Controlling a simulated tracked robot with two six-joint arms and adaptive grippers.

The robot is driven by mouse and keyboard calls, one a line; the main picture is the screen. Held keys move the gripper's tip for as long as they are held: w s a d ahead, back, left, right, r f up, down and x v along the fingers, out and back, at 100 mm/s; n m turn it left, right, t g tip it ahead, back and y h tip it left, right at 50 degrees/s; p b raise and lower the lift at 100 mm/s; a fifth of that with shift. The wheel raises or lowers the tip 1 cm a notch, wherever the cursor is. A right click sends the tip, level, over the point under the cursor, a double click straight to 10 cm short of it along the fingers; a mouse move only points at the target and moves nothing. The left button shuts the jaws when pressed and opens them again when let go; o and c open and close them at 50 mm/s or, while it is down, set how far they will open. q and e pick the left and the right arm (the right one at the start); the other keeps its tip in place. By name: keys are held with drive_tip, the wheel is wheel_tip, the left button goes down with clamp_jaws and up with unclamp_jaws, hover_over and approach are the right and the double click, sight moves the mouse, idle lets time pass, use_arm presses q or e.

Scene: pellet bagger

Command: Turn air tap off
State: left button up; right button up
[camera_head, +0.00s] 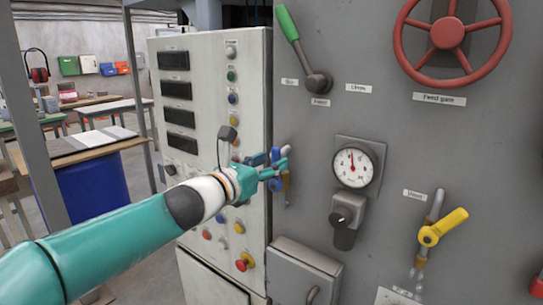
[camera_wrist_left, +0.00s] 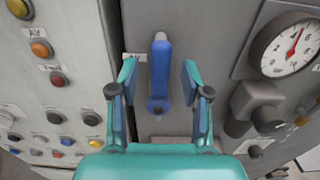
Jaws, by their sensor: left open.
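The air tap's blue lever (camera_wrist_left: 161,72) stands upright in the left wrist view on the grey panel, between my open fingers. I see gaps on both sides of it, so the fingers do not appear to touch it. My left gripper (camera_wrist_left: 158,85) is open around the lever. In the head view my left gripper (camera_head: 279,170) is at the left edge of the grey panel and hides most of the tap. A brass fitting (camera_head: 287,182) shows beside it. A small label beside the lever is partly hidden. My right gripper is not in view.
A yellow-handled tap (camera_head: 442,227) is further right. A red handwheel (camera_head: 447,33) and green lever (camera_head: 288,23) are above. A control cabinet with buttons (camera_head: 231,76) stands left.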

use_arm(q)
drive_tip(key=shift+w+d, duration=0.45)
drive_tip(key=shift+w, duration=0.15)
drive_tip(key=shift+c, duration=0.3)
clamp_jaws()
